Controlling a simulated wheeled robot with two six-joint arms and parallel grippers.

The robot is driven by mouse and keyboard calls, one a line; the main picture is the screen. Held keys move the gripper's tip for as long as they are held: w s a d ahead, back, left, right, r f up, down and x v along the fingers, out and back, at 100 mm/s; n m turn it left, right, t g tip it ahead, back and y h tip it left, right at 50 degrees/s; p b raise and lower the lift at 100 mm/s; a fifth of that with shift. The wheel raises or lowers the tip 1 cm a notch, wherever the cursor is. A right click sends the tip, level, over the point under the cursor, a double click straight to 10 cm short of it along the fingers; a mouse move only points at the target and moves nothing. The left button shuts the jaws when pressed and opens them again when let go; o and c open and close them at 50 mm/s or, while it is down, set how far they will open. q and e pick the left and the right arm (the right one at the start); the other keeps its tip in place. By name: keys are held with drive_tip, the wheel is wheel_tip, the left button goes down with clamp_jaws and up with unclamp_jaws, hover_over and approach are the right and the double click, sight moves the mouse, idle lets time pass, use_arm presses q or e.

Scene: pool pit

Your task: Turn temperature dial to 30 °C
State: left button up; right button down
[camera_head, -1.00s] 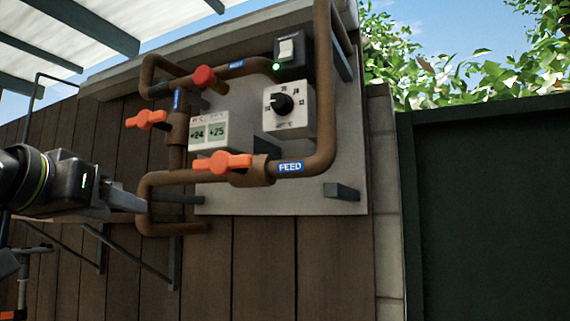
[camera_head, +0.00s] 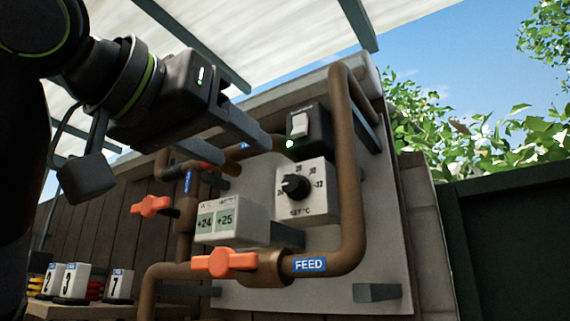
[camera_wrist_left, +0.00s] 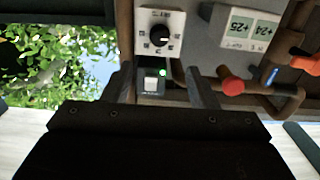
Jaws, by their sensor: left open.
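The temperature dial is a black knob (camera_head: 295,187) on a white plate (camera_head: 318,210) marked with numbers and "SET °C", on the grey wall panel. In the left wrist view the knob (camera_wrist_left: 160,36) shows upside down, beyond the fingers. My left gripper (camera_head: 250,150) is open and empty, up and left of the dial in the head view, apart from it. In the left wrist view its fingers (camera_wrist_left: 161,82) stand on either side of the black switch box. A display box (camera_head: 226,221) reads +24 and +25. My right gripper is not in view.
A black switch box (camera_head: 306,132) with a green light sits above the dial. Brown pipes (camera_head: 352,190) run around it, with orange valve handles (camera_head: 225,262) and a red knob (camera_wrist_left: 232,86). Numbered blocks (camera_head: 75,283) stand on a shelf at lower left.

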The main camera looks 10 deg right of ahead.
sight(290, 181)
use_arm(q)
drive_tip(key=p+x, duration=0.4)
drive_tip(key=x, duration=0.6)
drive_tip(key=shift+w+d+r, duration=0.1)
drive_tip(key=shift+d, duration=0.1)
drive_tip(key=shift+w+d+p, duration=0.4)
drive_tip(key=shift+w+d, duration=0.1)
drive_tip(key=shift+c, duration=0.4)
drive_tip(key=c, duration=0.9)
drive_tip(key=shift+o, duration=0.2)
